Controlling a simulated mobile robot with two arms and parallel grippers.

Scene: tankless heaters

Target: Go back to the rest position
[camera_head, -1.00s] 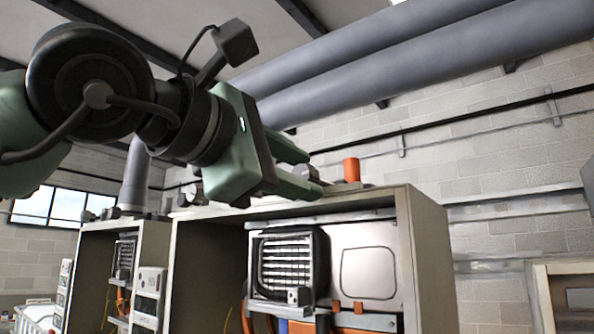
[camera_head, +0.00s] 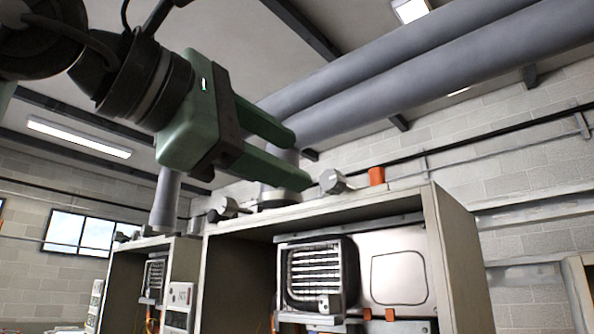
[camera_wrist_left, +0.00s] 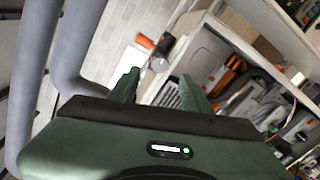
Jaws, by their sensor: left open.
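My left gripper (camera_head: 288,157) is raised at the upper left of the head view, in front of and above the top of the heater cabinet (camera_head: 462,262). Its two green fingers are apart, with nothing between them. The left wrist view also shows the open fingers (camera_wrist_left: 160,90), with the cabinet beyond them. My right gripper is in neither view.
Thick grey pipes (camera_head: 430,65) cross above the cabinet. An orange cylinder (camera_head: 376,176) and a grey valve-like part (camera_head: 333,181) are on the cabinet top. A vented unit (camera_head: 318,275) sits inside it. Another cabinet (camera_head: 185,262) stands to the left.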

